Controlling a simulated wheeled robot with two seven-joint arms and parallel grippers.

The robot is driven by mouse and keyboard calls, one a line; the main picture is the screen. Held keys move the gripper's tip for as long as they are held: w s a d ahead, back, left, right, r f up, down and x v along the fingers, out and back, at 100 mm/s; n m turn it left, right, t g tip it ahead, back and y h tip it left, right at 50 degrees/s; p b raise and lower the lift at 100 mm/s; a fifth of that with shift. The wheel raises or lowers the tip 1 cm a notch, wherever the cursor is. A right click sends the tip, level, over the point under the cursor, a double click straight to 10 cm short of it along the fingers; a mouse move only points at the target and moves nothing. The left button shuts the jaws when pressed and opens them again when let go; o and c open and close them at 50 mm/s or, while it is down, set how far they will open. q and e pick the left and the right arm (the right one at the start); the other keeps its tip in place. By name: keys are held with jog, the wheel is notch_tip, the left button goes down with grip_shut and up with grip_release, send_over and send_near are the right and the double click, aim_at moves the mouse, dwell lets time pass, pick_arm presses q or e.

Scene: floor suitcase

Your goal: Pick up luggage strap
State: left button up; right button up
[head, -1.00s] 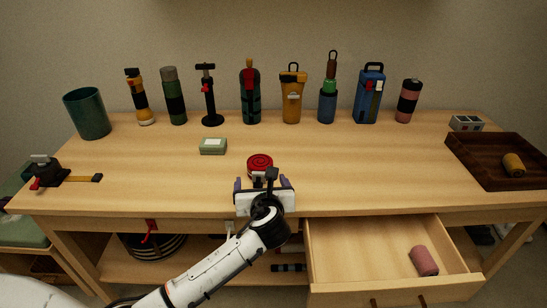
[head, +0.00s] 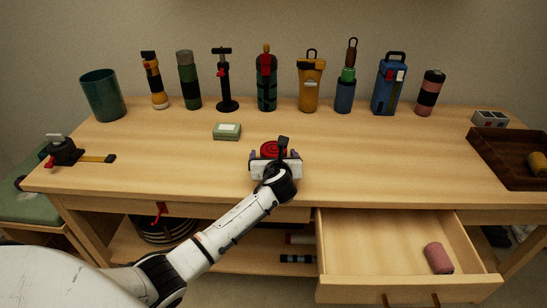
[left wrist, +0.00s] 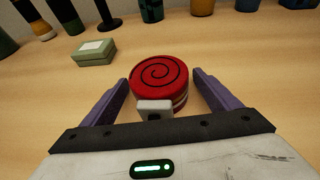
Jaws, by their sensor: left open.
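The luggage strap is most likely the red coil (head: 270,149) with a dark spiral on top, lying on the wooden table. In the left wrist view the red coil (left wrist: 160,84) sits between and slightly beyond the fingertips, with a pale buckle-like block (left wrist: 154,108) at its near side. My left gripper (left wrist: 160,88) is open, with one purple finger on each side of the coil and gaps visible. In the head view my left gripper (head: 275,160) is right at the coil and hides its near side. My right gripper is not in view.
A green box (head: 227,131) lies left of the coil. Several bottles and tools line the table's back, with a teal cup (head: 102,95) at left. A dark tray (head: 510,158) is at right. An open drawer (head: 385,255) below holds a pink roll (head: 438,258).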

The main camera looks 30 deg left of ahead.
pick_arm(q)
jog(key=c, duration=1.1)
jog(key=shift+c, duration=0.6)
jog(key=shift+r, duration=0.15)
